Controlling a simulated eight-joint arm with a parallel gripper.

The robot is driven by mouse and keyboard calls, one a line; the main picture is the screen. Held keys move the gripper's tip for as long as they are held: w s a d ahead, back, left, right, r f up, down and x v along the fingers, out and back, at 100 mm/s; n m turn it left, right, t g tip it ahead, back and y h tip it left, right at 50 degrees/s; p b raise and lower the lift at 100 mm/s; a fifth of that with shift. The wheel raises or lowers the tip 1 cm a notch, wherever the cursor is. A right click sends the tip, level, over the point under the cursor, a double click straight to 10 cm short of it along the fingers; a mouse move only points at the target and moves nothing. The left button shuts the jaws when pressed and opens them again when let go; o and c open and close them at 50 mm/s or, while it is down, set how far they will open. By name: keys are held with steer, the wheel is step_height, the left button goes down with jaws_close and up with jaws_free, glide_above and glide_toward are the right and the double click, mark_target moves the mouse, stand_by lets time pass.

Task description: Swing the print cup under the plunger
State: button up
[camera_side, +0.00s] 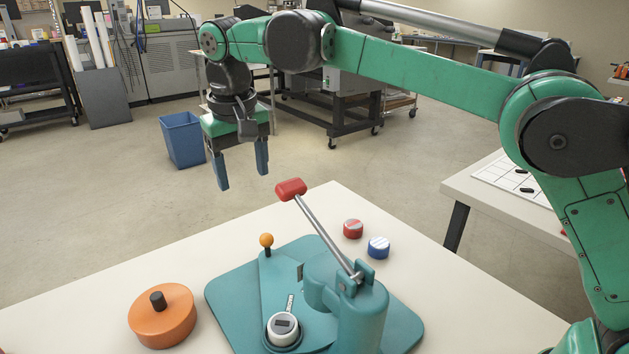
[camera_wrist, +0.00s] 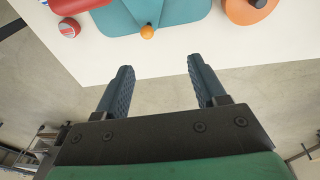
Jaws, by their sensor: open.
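The teal press (camera_side: 350,300) stands on the white table, its lever raised and ending in a red handle (camera_side: 290,189). A flat teal swing arm (camera_side: 275,285) carries an orange ball knob (camera_side: 266,240) at its far end. The plunger is hidden behind the head. My gripper (camera_side: 242,175) is open and empty, fingers down, above and beyond the knob. The wrist view shows the fingers (camera_wrist: 160,68) apart, with the knob (camera_wrist: 147,32) ahead of them.
An orange disc with a black peg (camera_side: 162,316) lies left of the press. A red puck (camera_side: 353,229) and a blue puck (camera_side: 378,247) lie right of the lever. A second table (camera_side: 465,195) stands at right. The table's far edge lies below my gripper.

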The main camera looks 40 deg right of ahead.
mark_target(269, 234)
steer(key=w+d+r+m+g+y, duration=0.1)
steer(key=w+d+m+y, duration=0.15)
steer(key=d+y, duration=0.35)
steer(key=shift+n+h, duration=0.5)
steer(key=shift+n, duration=0.05)
steer(key=f, duration=1)
steer(key=a+f, duration=0.1)
steer(key=f, duration=0.4)
steer(key=shift+w+f, duration=0.15)
steer(key=shift+w, duration=0.1)
steer(key=shift+a+f, duration=0.2)
steer(key=shift+f, duration=0.45)
jaws_close()
